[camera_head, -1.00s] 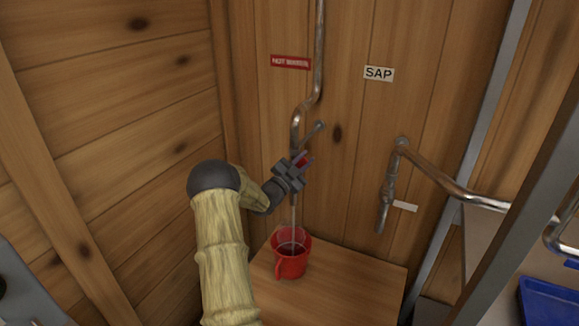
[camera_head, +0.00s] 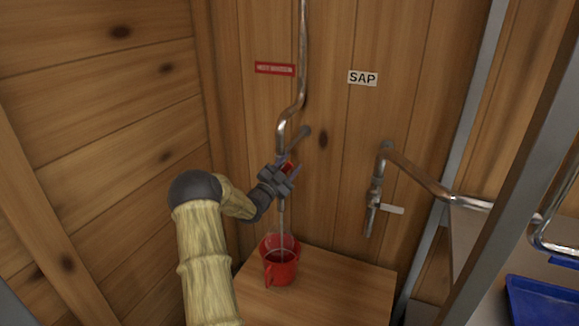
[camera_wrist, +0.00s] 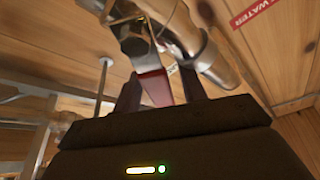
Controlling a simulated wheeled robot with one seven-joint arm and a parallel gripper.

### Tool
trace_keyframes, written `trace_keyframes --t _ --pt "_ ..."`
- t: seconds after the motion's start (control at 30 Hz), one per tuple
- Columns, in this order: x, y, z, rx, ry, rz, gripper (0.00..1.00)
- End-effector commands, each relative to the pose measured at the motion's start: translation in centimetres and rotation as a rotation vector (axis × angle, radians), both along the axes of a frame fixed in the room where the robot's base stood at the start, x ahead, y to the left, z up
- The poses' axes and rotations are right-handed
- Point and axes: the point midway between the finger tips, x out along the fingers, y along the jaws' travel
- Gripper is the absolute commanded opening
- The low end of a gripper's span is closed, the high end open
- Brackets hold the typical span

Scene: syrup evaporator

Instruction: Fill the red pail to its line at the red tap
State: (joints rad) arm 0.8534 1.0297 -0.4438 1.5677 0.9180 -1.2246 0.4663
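The red pail (camera_head: 281,270) stands upright on the wooden stand below the hot-water pipe. Its inside is dark, and I cannot make out its line or water level. The tap's red lever (camera_wrist: 155,88) shows between my two fingers in the wrist view, closer to the left one. My gripper (camera_head: 287,169) is at the tap, above the pail, with its fingers apart around the lever; a small gap shows at the right finger. The gripper partly hides the tap in the head view. A thin pale vertical streak, like a stream, runs from below the tap into the pail.
A red hot-water sign (camera_head: 275,68) and a SAP sign (camera_head: 362,78) are on the plank wall. A second tap (camera_head: 374,205) with a white lever hangs at the right. The wooden stand (camera_head: 335,285) is bare right of the pail. A blue tray (camera_head: 543,303) lies at far right.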

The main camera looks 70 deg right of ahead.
Motion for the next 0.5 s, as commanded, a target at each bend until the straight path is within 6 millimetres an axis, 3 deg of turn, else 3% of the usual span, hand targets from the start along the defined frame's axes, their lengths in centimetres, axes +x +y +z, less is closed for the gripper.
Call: trace_keyframes --t 0.27,0.5 --pt "0.5 0.9 -0.3 0.001 -0.002 0.003 0.42" --pt "1.7 4.4 -1.6 0.002 0.001 0.004 0.42"
